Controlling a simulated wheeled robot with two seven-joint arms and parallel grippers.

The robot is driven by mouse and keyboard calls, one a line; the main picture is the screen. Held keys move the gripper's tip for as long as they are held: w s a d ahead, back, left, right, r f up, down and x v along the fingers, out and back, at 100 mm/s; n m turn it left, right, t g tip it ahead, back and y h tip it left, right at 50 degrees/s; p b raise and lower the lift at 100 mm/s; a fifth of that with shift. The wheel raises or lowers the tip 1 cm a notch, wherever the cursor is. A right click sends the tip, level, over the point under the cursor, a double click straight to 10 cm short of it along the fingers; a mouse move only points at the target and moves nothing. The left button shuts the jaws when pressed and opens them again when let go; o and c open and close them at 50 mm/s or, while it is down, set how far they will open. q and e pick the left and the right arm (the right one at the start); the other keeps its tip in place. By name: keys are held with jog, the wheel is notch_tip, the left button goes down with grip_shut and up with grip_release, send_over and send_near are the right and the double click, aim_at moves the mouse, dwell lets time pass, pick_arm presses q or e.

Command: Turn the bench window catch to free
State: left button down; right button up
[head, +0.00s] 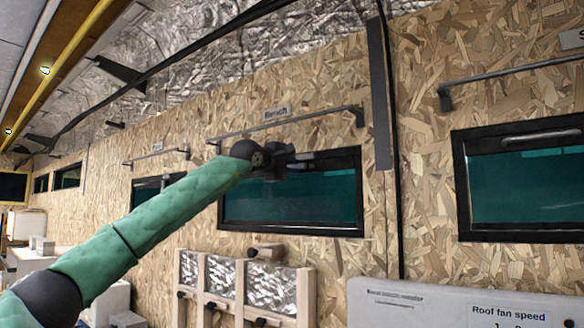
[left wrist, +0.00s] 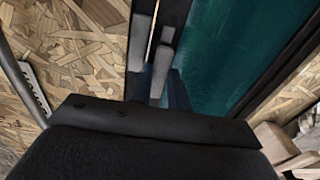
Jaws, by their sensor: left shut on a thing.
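The bench window (head: 290,203) has a black frame and dark green glass, with a "Bench" label (head: 276,113) above it. My left gripper (head: 298,158) is at the top edge of its frame. The gripper hides most of the catch in the head view. In the left wrist view, my left gripper (left wrist: 158,82) is shut on the grey catch (left wrist: 162,66) beside the black frame. How far the catch is turned cannot be told. My right gripper is in neither view.
A rail (head: 315,116) runs just above the bench window. Another window (head: 525,183) at the right has a grey catch (head: 540,138) lying along its top frame. A pale panel (head: 455,305) labelled "Roof fan speed" stands lower right, and a wooden rack (head: 245,285) stands below the window.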

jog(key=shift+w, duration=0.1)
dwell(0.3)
pick_arm(q)
jog(key=c, duration=1.3)
grip_release()
jog(key=shift+d, duration=0.15)
jog(key=shift+s, duration=0.1)
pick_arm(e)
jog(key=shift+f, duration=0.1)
pick_arm(q)
jog(key=shift+s+a+f, duration=0.1)
jog(key=shift+s+a, duration=0.05)
jog(key=shift+a, duration=0.15)
jog(key=b+v, duration=0.3)
jog(key=v, duration=0.4)
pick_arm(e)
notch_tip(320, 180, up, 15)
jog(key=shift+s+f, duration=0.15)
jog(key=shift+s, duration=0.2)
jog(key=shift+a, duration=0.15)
